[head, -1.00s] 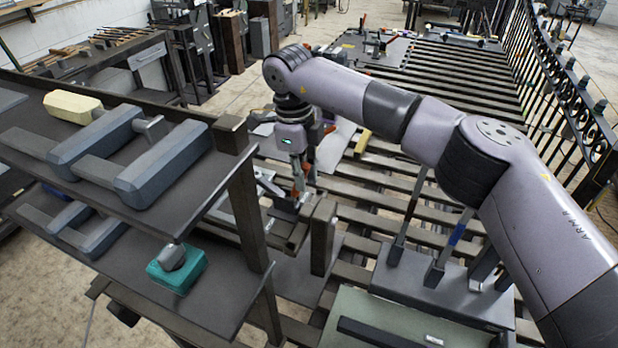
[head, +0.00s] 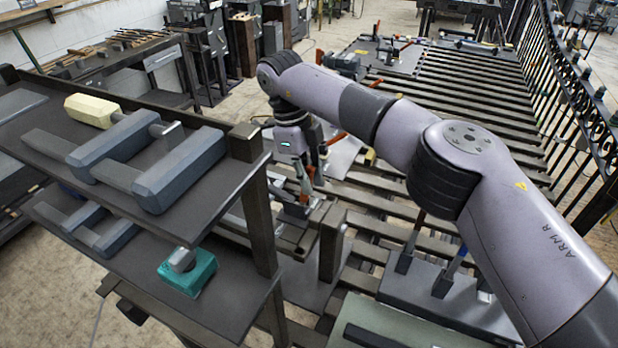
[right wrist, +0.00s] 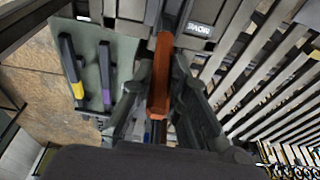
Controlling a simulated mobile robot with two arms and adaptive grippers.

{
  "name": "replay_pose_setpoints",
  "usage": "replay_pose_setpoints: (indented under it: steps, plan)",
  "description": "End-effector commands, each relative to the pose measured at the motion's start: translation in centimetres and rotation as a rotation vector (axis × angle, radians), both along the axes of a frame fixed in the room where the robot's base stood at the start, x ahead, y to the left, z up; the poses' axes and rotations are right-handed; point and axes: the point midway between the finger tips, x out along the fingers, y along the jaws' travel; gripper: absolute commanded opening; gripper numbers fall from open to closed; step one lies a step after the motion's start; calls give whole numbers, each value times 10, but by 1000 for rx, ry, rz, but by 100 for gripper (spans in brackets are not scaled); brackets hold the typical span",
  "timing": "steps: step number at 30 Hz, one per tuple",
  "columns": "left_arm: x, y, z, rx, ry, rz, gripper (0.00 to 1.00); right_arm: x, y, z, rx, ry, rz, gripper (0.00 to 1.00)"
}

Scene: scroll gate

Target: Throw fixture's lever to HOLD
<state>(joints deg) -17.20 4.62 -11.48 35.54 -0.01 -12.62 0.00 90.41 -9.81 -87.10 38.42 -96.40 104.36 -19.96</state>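The fixture's lever has an orange-red handle (right wrist: 160,78), which points toward the camera in the right wrist view. My right gripper (right wrist: 163,68) has one dark finger on each side of this handle, and the fingertips converge against it. In the head view, my right gripper (head: 305,188) reaches down to the fixture (head: 290,228) behind the shelf post, and the lever is mostly hidden there. A plate on the fixture (right wrist: 200,30) has upside-down lettering that seems to read MOVE. I see no HOLD label. My left gripper is not in view.
A two-level shelf (head: 240,190) with grey tools and a teal block (head: 187,272) stands close on the left. A slatted table (head: 455,85) extends behind. A plate with upright handles (head: 440,300) lies at the right, and a dark iron gate (head: 575,95) stands at far right.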

Motion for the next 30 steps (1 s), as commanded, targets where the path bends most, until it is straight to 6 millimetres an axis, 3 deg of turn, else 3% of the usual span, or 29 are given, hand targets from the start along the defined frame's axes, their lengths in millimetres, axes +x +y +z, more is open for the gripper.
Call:
replay_pose_setpoints:
  steps: [9,19,30]
  plan:
    - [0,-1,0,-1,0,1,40,0,0,0,1,-2,-1,35]
    - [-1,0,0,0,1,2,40,1,1,3,0,-1,-1,35]
    - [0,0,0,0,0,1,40,6,13,57,1,-3,-2,35]
